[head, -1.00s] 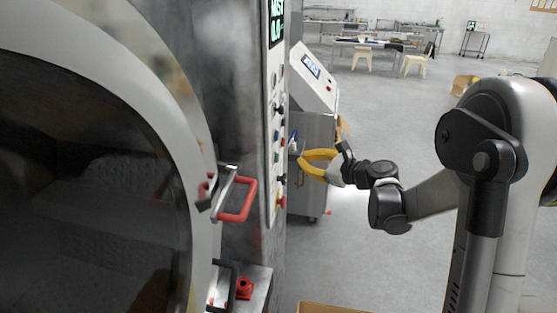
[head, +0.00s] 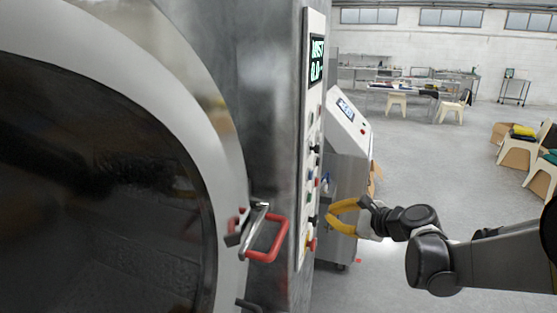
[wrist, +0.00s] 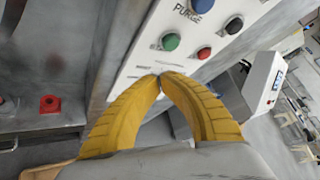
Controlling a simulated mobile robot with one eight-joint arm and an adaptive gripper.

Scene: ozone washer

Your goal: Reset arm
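My gripper (head: 330,214) has yellow curved fingers and is just right of the washer's white control panel (head: 312,25). In the wrist view its fingertips (wrist: 160,78) meet in a closed arch with nothing between them. The panel's lower edge lies beyond the tips there. A green button (wrist: 171,42), a red button (wrist: 203,53), a black button (wrist: 233,25) and a blue PURGE button (wrist: 200,6) show above. My arm reaches in from the right in the head view. I cannot tell whether the fingertips touch the panel.
The washer's large round door (head: 215,130) fills the left, with a red handle (head: 267,250) sticking out beside the panel. A grey machine with a sloped console (head: 347,120) stands behind my gripper. Open floor (head: 430,165) lies to the right. A red knob (wrist: 50,103) shows left in the wrist view.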

